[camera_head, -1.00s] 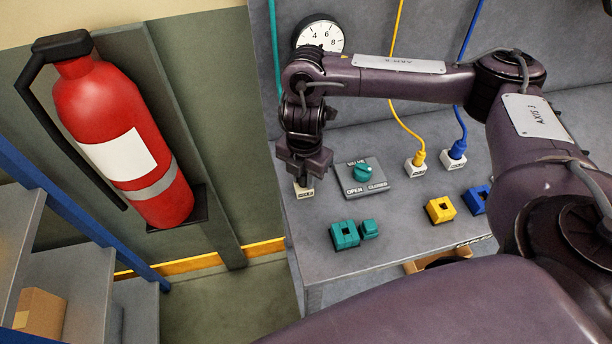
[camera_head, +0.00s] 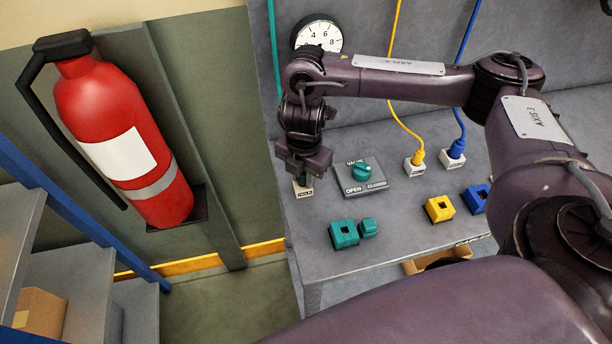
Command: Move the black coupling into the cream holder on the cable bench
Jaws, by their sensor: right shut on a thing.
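My right gripper (camera_head: 303,165) points down at the left end of the grey bench (camera_head: 400,240). It is shut on a dark piece (camera_head: 303,180), which looks like the black coupling. The jaws hide most of it. Directly below is a small cream holder (camera_head: 303,191) with a dark-lettered label; its top is covered by the gripper and the dark piece. I cannot tell how deep the piece sits in the holder. My left gripper is not in view.
Right of the gripper is a valve panel (camera_head: 380,184) with a teal knob. Yellow (camera_head: 418,158) and blue (camera_head: 456,147) cable plugs stand in cream sockets. Teal (camera_head: 343,234), yellow (camera_head: 439,209) and blue (camera_head: 475,200) blocks lie nearer. A fire extinguisher (camera_head: 120,140) hangs left.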

